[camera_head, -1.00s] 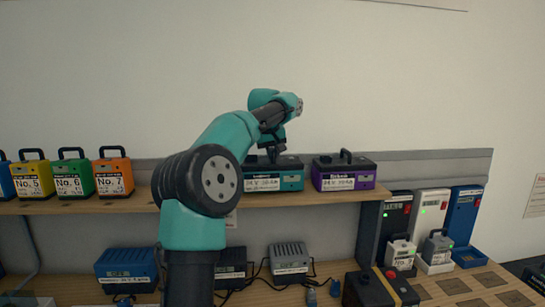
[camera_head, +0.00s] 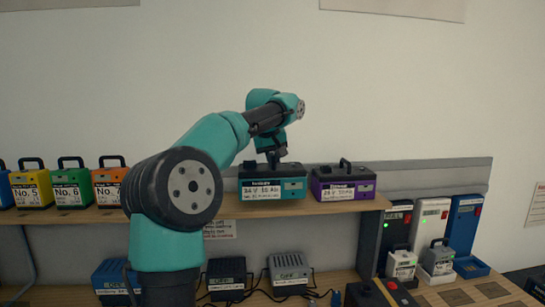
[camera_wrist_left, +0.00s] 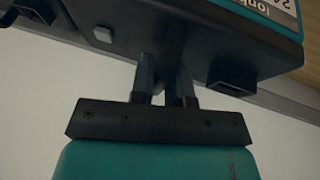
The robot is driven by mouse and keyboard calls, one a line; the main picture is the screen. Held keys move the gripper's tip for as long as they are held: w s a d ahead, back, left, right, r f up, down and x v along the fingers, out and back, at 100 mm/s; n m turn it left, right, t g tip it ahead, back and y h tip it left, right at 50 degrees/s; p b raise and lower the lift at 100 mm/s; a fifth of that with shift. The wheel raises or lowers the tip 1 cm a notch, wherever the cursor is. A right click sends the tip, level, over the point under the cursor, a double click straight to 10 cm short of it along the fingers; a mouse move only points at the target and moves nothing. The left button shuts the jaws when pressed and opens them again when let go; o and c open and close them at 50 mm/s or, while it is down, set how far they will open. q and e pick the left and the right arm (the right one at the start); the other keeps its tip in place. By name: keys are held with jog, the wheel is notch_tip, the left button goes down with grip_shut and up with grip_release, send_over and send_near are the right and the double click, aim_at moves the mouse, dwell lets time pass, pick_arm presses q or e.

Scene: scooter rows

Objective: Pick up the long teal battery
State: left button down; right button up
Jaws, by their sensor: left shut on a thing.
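The long teal battery (camera_head: 290,184), dark with teal ends and a white label, is at the upper shelf, left of a purple battery. My left gripper (camera_head: 272,158) comes down from above and is shut on its black top handle. In the left wrist view the battery (camera_wrist_left: 240,22) fills the top, upside down, with the gripper fingers (camera_wrist_left: 166,82) closed around the handle. I cannot tell whether its base touches the shelf. My right gripper is not in view.
The purple battery (camera_head: 343,183) stands close on the right of the teal one. An orange No. 7 battery (camera_head: 108,188) and others stand farther left on the wooden shelf (camera_head: 330,206). Chargers (camera_head: 432,225) stand at right; grey boxes (camera_head: 288,273) are below.

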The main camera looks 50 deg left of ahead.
pick_arm(q)
jog(key=s+d+r, duration=0.1)
jog(key=s+d, duration=0.6)
jog(key=d, duration=0.1)
jog(key=shift+s+d, duration=0.2)
jog(key=shift+r, duration=0.1)
dwell(0.6)
